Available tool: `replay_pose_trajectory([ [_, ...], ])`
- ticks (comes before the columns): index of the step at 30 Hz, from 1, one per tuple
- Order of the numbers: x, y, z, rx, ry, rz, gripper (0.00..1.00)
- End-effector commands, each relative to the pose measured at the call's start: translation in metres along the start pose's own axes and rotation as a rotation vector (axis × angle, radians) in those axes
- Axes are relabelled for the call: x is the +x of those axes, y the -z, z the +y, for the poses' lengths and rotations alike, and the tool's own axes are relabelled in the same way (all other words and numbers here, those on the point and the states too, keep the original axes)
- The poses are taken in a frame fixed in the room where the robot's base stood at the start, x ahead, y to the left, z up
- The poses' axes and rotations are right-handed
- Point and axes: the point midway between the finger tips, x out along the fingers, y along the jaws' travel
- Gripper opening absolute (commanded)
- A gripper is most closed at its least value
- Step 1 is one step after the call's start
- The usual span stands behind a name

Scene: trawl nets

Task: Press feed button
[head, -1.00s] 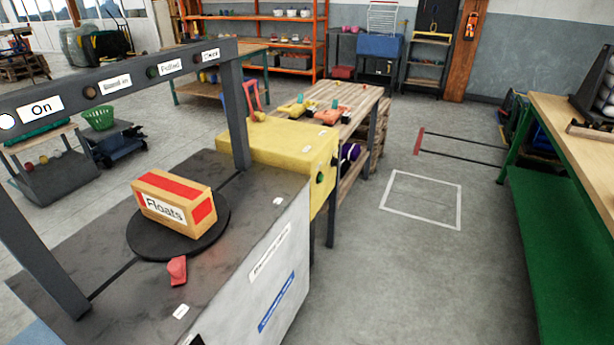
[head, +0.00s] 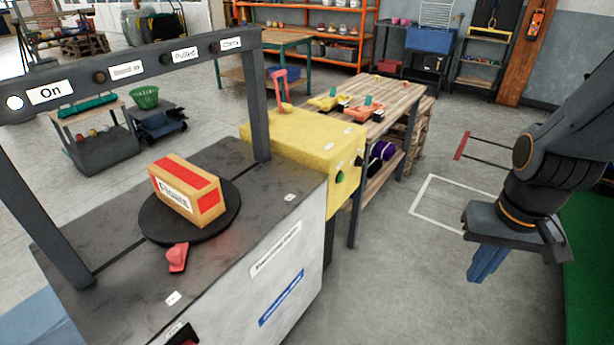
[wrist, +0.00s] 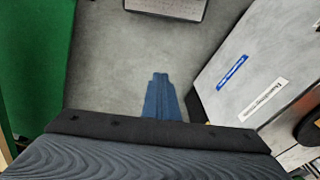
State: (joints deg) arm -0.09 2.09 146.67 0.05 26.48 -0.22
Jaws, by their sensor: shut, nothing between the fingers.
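My gripper (head: 484,268) hangs at the right of the head view, pointing down over open floor, its blue fingers together and empty. The closed fingers also show in the wrist view (wrist: 160,98). A green round button (head: 340,178) is on the side of the yellow box (head: 300,148), left of my gripper and well apart from it. I cannot read a label that names the feed button. The grey machine (head: 240,262) stands at left, with a boxed "Floats" carton (head: 187,190) on its black turntable (head: 228,222). Its pale side also shows in the wrist view (wrist: 232,95).
A red knob (head: 177,257) sits on the machine top, under a dark frame (head: 140,68) with an "On" lamp. A wooden table (head: 392,105) stands behind the yellow box. A green bench (head: 590,250) is at right. Floor between machine and bench is clear.

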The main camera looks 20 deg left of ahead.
Motion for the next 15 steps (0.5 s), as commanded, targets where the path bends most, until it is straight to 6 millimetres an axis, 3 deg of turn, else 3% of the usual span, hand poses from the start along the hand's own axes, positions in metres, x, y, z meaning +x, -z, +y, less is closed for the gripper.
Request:
replay_pose_trajectory([
  [12, 0.0002, 0.0001, 0.0001, 0.000, 0.000, 0.001, 0.00],
  [15, 0.0067, 0.0082, -0.0004, -0.015, -0.001, 0.018, 0.00],
])
